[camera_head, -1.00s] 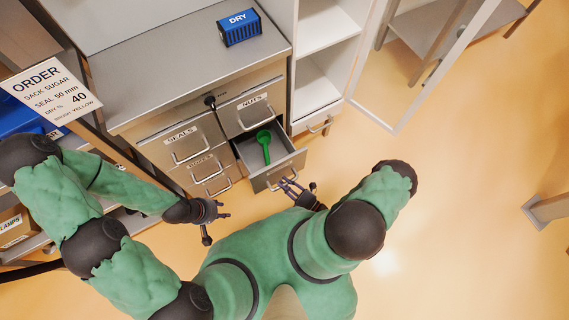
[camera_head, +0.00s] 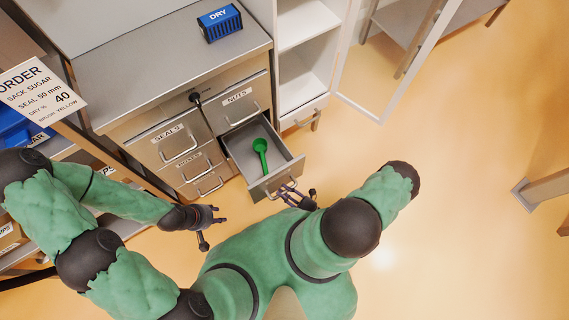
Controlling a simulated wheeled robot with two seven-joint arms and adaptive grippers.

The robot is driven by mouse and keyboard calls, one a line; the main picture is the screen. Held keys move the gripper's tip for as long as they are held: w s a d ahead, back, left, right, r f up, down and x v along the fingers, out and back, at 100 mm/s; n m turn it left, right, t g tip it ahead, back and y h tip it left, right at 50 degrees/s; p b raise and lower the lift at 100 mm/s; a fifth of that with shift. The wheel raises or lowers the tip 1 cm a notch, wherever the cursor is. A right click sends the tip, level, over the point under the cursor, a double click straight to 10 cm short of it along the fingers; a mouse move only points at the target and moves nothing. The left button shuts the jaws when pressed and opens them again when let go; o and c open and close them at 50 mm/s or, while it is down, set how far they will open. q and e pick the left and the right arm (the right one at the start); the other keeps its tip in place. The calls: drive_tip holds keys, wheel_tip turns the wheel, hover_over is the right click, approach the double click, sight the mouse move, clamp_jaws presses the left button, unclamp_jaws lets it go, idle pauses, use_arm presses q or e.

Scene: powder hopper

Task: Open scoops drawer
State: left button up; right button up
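The scoops drawer (camera_head: 297,165) is pulled out from the right side of the metal cabinet, below the drawer labelled NUTS. A green scoop (camera_head: 261,152) lies inside it. My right gripper (camera_head: 284,189) is at the handle on the drawer's front, and its fingers appear shut on it; the grip is small in view. My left gripper (camera_head: 219,214) is open and empty, in front of the cabinet's lower left drawers and apart from them.
The cabinet has other closed drawers, SEALS (camera_head: 172,141) and NUTS (camera_head: 240,104). A blue DRY block (camera_head: 220,22) stands on its top. A white shelf unit (camera_head: 305,60) with an open glass door (camera_head: 380,110) stands at right.

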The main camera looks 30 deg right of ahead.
drive_tip(key=shift+o, duration=0.6)
drive_tip(key=v, duration=1.2)
drive_tip(key=shift+d+f, duration=0.1)
